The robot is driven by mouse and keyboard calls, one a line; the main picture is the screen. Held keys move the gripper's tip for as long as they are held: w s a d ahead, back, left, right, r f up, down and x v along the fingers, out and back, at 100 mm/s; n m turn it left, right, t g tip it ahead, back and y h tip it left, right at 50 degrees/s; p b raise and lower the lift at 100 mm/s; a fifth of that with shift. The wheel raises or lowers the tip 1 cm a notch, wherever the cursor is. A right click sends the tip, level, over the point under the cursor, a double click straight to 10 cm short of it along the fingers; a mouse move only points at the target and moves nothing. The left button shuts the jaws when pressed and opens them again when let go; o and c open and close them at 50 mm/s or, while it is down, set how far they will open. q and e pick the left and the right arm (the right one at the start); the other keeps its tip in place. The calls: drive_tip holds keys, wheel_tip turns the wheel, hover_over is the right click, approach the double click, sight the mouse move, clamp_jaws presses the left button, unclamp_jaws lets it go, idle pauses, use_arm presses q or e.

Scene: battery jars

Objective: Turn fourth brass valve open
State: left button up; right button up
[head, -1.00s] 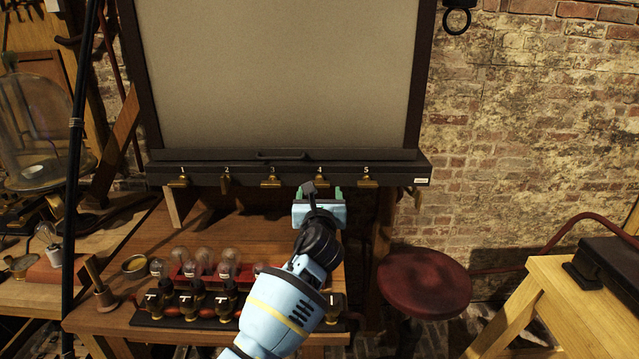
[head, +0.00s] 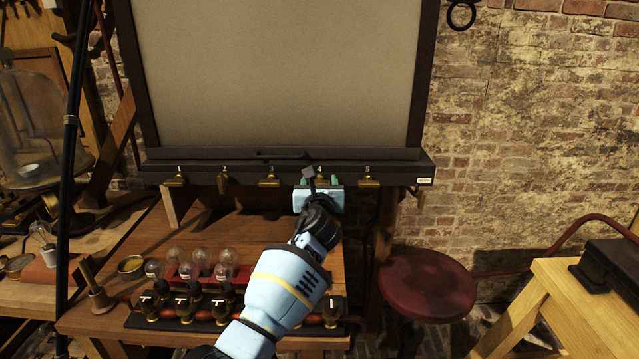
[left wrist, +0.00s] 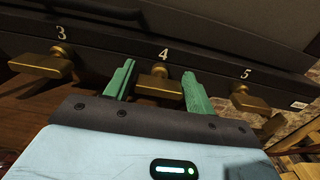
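The fourth brass valve (left wrist: 158,84) sits under the number 4 on the dark rail, between the two green fingers of my left gripper (left wrist: 155,85) in the left wrist view. The fingers are open, with a gap on each side of the valve. In the head view my left gripper (head: 319,184) covers most of this valve (head: 320,173). The third valve (left wrist: 45,64) and fifth valve (left wrist: 243,99) stand to either side; their handles lie crosswise along the rail. The second valve (head: 222,183) looks turned differently, narrow and hanging down. My right gripper is not in view.
A large pale panel (head: 280,75) in a dark frame rises above the rail. Below, a wooden bench (head: 240,245) carries several glass bulbs (head: 200,262) and a row of small dark taps. A red stool (head: 428,284) stands to the right.

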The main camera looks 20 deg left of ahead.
use_arm(q)
drive_tip(key=c, duration=0.6)
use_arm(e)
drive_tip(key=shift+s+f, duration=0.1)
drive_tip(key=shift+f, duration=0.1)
use_arm(q)
drive_tip(key=shift+n, duration=0.4)
drive_tip(key=n, duration=0.3)
drive_tip(key=shift+a+n, duration=0.15)
drive_tip(key=shift+n, duration=0.25)
drive_tip(key=n, duration=0.4)
drive_tip(key=shift+f, duration=0.15)
drive_tip(key=n+b, duration=0.1)
drive_tip(key=n, duration=0.4)
drive_tip(key=shift+f+n, duration=0.15)
drive_tip(key=shift+n, duration=0.25)
drive_tip(key=shift+n+b, duration=0.3)
drive_tip(key=shift+n, duration=1.4)
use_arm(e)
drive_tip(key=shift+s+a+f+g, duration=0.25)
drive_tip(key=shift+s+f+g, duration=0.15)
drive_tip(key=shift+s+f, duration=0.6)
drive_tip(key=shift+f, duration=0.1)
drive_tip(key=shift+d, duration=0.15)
